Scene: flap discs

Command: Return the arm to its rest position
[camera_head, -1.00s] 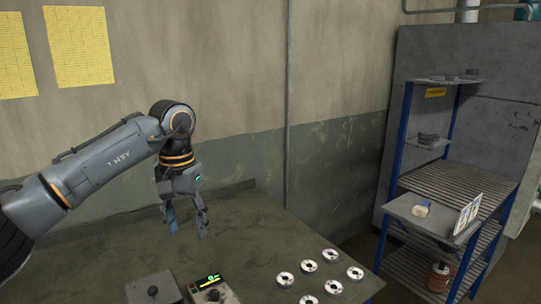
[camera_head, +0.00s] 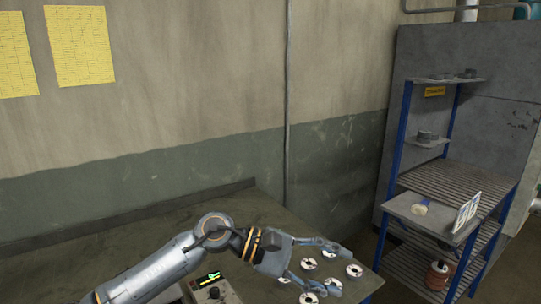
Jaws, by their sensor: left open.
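My left arm comes in low from the left, and its gripper (camera_head: 335,270) is stretched out to the right over the table's right end. The jaws are open, with the two fingers spread above a group of flap discs (camera_head: 354,270). No disc is visibly held between them. Several white-and-dark ring-shaped discs lie flat there, among them one between the fingers (camera_head: 308,264); the fingers partly cover some of them. My right gripper is not in view.
The dark table (camera_head: 150,226) is clear at the back left. A small device with a lit green display (camera_head: 208,278) sits at the front beside my arm. A blue-framed rack (camera_head: 398,150) with shelves stands at right. Yellow sheets (camera_head: 79,46) hang on the wall.

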